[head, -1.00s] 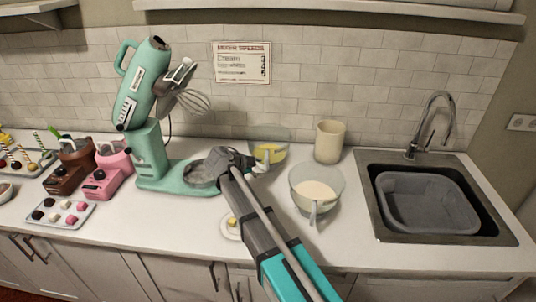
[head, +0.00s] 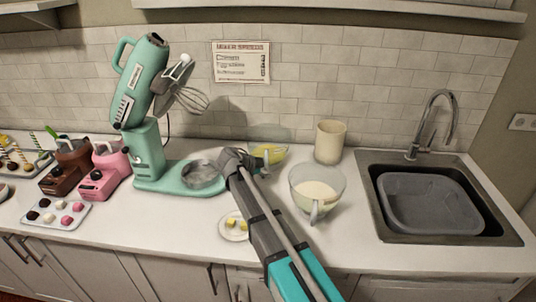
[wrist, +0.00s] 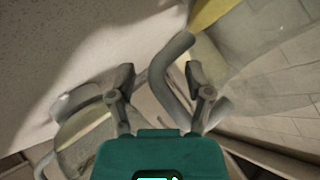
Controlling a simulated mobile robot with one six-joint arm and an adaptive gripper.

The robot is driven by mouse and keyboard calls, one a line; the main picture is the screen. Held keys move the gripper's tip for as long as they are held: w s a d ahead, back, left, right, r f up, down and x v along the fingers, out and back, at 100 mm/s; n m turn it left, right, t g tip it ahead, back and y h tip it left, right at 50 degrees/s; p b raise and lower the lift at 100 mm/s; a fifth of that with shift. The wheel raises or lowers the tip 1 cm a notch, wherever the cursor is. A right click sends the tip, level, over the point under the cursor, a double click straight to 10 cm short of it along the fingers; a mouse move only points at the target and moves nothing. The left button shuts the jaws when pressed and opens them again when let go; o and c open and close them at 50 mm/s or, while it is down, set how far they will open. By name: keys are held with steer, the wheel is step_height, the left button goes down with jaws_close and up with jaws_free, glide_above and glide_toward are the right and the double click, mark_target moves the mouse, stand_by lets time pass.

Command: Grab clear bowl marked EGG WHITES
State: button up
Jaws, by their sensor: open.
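A clear bowl (head: 280,153) with yellow contents stands at the back of the counter, right of the mixer. A second clear bowl (head: 317,182) with creamy white contents stands in front and to its right. I cannot read a mark on either. My gripper (head: 263,168) is open at the front of the yellow-content bowl and partly hides it. In the wrist view, my gripper's fingers (wrist: 158,76) stand either side of that bowl's curved grey handle (wrist: 160,87), with visible gaps. The bowl's clear wall (wrist: 255,45) fills the upper right there.
A green stand mixer (head: 150,155) stands left of my arm, and a beige canister (head: 330,141) behind the white-content bowl. A small plate (head: 234,232) with yellow pieces lies beside my arm. The sink (head: 430,195) is at the right.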

jaws_close()
steer(key=shift+r, duration=0.15)
stand_by(0.5)
step_height(320, 180, up, 2)
steer(key=shift+r+p, duration=0.1)
steer(key=shift+p, duration=1.15)
steer(key=s+d+r+p, duration=0.5)
steer(key=s+r+p, duration=0.5)
steer(key=s, duration=0.3)
steer(key=shift+r, duration=0.25)
steer(key=shift+d, duration=0.1)
